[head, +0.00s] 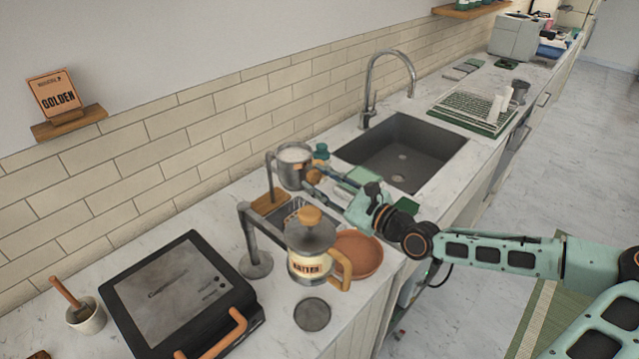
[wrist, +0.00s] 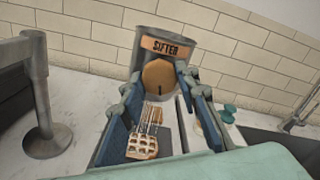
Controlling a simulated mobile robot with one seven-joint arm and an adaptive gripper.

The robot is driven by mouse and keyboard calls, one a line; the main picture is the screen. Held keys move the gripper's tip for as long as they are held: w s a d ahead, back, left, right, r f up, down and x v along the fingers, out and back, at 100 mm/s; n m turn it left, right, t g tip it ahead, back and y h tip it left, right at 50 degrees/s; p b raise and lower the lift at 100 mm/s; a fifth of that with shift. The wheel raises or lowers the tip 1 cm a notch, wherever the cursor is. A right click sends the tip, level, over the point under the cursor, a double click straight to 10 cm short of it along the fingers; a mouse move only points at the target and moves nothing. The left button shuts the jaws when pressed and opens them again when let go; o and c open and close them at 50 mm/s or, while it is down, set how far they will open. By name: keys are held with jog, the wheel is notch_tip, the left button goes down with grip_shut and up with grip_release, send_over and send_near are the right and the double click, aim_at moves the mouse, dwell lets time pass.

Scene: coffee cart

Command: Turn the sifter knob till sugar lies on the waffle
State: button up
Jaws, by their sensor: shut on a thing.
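The grey metal sifter (head: 290,172) is held on a stand over the counter, with white sugar (head: 294,154) visible in its top. In the wrist view the sifter (wrist: 190,45) carries an orange label, and its round brown knob (wrist: 158,77) sits between my fingers. My gripper (wrist: 160,82) is shut on the knob; in the head view my gripper (head: 322,178) reaches the sifter from the right. The golden waffle (wrist: 142,146) lies below on a dark surface. Thin pale streaks, like falling sugar, show above it. I cannot tell how much sugar lies on the waffle.
A black waffle iron (head: 180,290) is at front left. The sink (head: 402,150) lies behind my gripper. Free floor is at the right.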

aim_at(318, 179)
jog(key=shift+m, duration=0.6)
jog(key=o, duration=1.2)
jog(key=shift+c, duration=0.2)
jog(key=shift+s+d, duration=0.1)
jog(key=v, duration=1.1)
jog(key=shift+s+d, duration=0.25)
